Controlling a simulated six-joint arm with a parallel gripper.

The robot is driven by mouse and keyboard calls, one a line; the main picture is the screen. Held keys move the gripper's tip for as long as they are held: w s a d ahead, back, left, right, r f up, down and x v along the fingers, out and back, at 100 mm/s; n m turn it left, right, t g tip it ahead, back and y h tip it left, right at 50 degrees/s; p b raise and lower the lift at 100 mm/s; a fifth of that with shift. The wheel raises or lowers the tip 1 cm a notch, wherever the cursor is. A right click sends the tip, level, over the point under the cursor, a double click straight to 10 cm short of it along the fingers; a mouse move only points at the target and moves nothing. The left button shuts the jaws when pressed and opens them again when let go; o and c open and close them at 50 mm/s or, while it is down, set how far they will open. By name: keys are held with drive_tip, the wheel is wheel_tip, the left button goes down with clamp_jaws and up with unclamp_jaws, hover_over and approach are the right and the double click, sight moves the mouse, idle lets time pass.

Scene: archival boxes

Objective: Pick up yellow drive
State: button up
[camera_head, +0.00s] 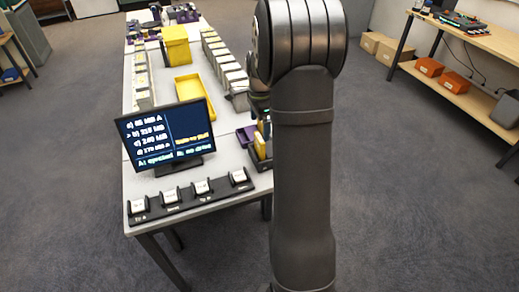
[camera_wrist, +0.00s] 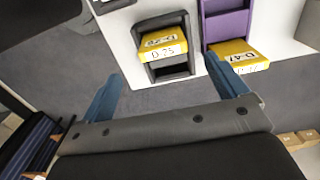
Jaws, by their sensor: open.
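In the wrist view a yellow drive (camera_wrist: 163,44) with a white label reading about "D 25" sits in a black slotted holder (camera_wrist: 174,70). A second yellow drive (camera_wrist: 238,56), labelled about "D-47", sits in a purple holder (camera_wrist: 228,22) to its right. In the head view a yellow drive (camera_head: 260,146) shows upright at the table's right edge; I cannot tell which of the two it is. My gripper (camera_wrist: 163,68) has its blue fingers spread, with nothing between them, below the holders in the wrist view. In the head view my arm hides most of it.
A monitor (camera_head: 167,136) stands near the table's front, behind a black strip (camera_head: 190,196) with several white-topped switches. A yellow tray (camera_head: 195,96), a yellow bin (camera_head: 176,46) and rows of boxes lie farther back. A wooden bench (camera_head: 470,38) stands at the right, across open floor.

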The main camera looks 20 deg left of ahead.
sight(260, 137)
wheel_tip(260, 137, down, 10)
drive_tip(key=shift+w+a+r, duration=0.15)
drive_tip(key=shift+r, duration=0.1)
drive_tip(key=c, duration=1.3)
drive_tip(key=shift+r, duration=0.15)
